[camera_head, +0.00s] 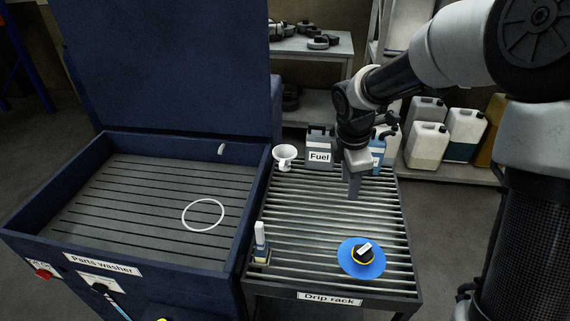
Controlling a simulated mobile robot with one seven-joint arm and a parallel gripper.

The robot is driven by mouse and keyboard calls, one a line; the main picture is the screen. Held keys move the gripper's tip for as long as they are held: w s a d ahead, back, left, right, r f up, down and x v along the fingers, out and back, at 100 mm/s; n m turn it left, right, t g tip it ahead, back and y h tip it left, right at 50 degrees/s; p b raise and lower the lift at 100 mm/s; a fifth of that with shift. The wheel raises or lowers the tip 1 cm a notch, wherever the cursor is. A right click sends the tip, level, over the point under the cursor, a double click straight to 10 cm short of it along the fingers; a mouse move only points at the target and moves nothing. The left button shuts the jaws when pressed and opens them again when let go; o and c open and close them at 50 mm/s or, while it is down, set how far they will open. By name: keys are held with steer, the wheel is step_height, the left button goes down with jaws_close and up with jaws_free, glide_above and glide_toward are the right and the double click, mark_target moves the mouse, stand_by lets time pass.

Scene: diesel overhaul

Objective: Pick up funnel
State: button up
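The white funnel (284,155) sits at the back left corner of the drip rack (330,296), its wide mouth up. It is next to the parts washer's right wall and left of a grey container labelled Fuel. My gripper (354,190) points down over the back right part of the rack, to the right of the funnel and apart from it. Nothing shows in the gripper. The fingers look edge-on or close together, so I cannot tell whether they are open.
The Fuel container (319,149) stands between funnel and gripper. Jugs (428,144) stand behind right.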

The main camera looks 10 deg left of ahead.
steer(key=w+a+f+m+b, duration=0.1)
steer(key=w+a+m+b, duration=0.2)
steer(key=w+a+m, duration=0.7)
steer(key=m+t+y+b, duration=0.15)
steer(key=m+b, duration=0.25)
steer(key=m, duration=0.7)
glide_toward(282, 162)
steer(key=shift+t, duration=0.35)
steer(key=p+x, duration=0.1)
steer(key=x, duration=0.9)
steer(key=shift+s+f+p, duration=0.15)
steer(key=shift+s+p, duration=0.05)
steer(key=shift+p, duration=0.2)
jaws_close()
